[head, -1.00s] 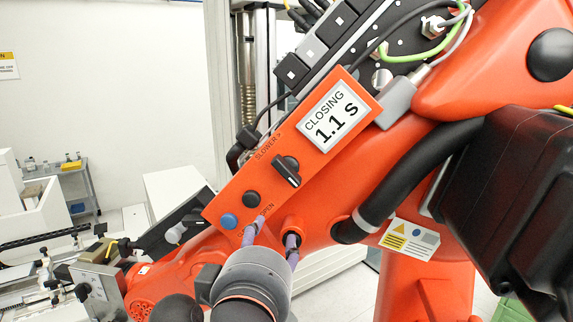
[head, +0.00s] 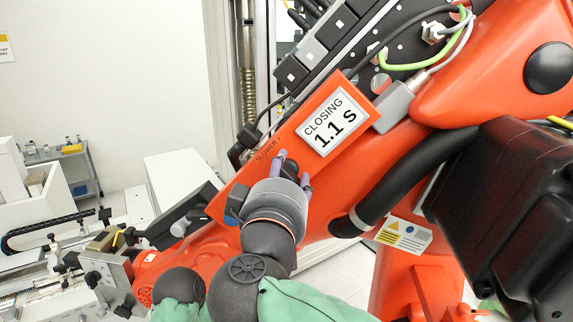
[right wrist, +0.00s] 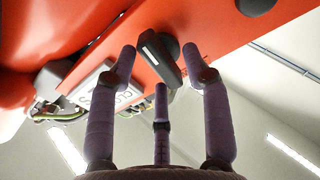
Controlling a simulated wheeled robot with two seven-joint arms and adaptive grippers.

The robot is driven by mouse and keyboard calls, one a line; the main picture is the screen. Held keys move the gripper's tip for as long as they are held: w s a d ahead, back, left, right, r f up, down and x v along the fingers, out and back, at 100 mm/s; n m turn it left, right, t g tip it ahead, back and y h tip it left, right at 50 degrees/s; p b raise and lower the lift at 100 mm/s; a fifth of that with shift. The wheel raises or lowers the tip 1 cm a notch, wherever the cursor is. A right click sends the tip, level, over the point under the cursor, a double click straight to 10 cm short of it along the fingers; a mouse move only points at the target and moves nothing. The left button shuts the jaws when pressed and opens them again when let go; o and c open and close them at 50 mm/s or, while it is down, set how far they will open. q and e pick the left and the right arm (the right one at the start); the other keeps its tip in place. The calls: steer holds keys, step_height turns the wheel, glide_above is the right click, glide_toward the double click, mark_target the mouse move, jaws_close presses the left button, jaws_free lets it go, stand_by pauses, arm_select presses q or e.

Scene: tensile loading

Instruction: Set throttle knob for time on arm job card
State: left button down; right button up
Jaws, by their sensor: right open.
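The black throttle knob (head: 291,168), with a white pointer line, sits on the orange panel (head: 330,92) of the orange arm. In the right wrist view the knob (right wrist: 158,56) lies between and just beyond my fingertips. The gripper partly hides the knob and the panel's lower end in the head view. A white card (head: 405,235) with a yellow triangle is on the arm; its text is unreadable. My left gripper is out of view.
A black cable (head: 410,175) loops along the arm, and a large black box (head: 510,200) stands at right. Dark modules (head: 315,50) line the panel's upper side. Lab equipment (head: 95,270) is at lower left.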

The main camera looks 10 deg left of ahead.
steer(key=shift+w, duration=0.6)
